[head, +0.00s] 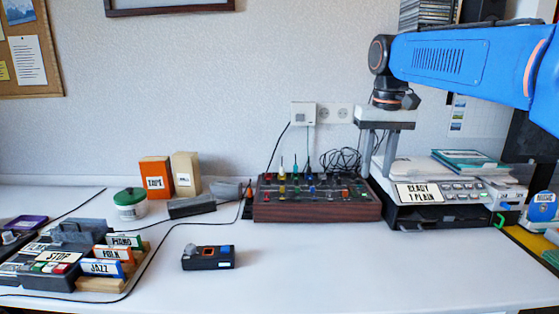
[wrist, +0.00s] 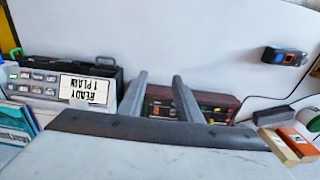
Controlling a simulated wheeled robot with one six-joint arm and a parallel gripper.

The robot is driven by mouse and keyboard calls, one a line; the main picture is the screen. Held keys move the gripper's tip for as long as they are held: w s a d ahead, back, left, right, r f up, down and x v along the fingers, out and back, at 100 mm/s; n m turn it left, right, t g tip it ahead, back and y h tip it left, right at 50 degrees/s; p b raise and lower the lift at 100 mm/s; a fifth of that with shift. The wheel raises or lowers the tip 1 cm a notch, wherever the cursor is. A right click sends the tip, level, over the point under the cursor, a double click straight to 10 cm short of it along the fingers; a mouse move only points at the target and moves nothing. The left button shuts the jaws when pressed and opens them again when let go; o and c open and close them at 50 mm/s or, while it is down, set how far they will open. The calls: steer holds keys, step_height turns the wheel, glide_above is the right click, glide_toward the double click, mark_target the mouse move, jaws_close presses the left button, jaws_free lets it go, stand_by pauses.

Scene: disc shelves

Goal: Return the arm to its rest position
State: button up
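My gripper (head: 378,152) points down in the head view, in front of the wall. It appears between the wooden-sided mixer and the printer-like machine. Its two grey fingers are apart with nothing between them. In the wrist view my gripper (wrist: 165,80) also shows two separated, empty fingers, with the mixer (wrist: 205,103) beyond them. My blue arm reaches in from the upper right of the head view.
The machine (head: 435,205) labelled "READY 1 PLAIN" stands right of the mixer (head: 315,205). A small black device (head: 208,258) lies on the open front desk. A player with a "STOP" label (head: 58,258) and genre-labelled blocks sits left. Boxes (head: 155,176) stand behind.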

steer(key=s+d+f+t, duration=0.2)
steer(key=s+f, duration=0.9)
steer(key=s, duration=0.1)
steer(key=s+d+f+t, duration=0.2)
steer(key=s+d+f, duration=0.1)
steer(key=s+f, duration=0.9)
steer(key=shift+s+d+f, duration=0.15)
steer(key=shift+s, duration=0.55)
steer(key=shift+c, duration=0.3)
stand_by(1.7)
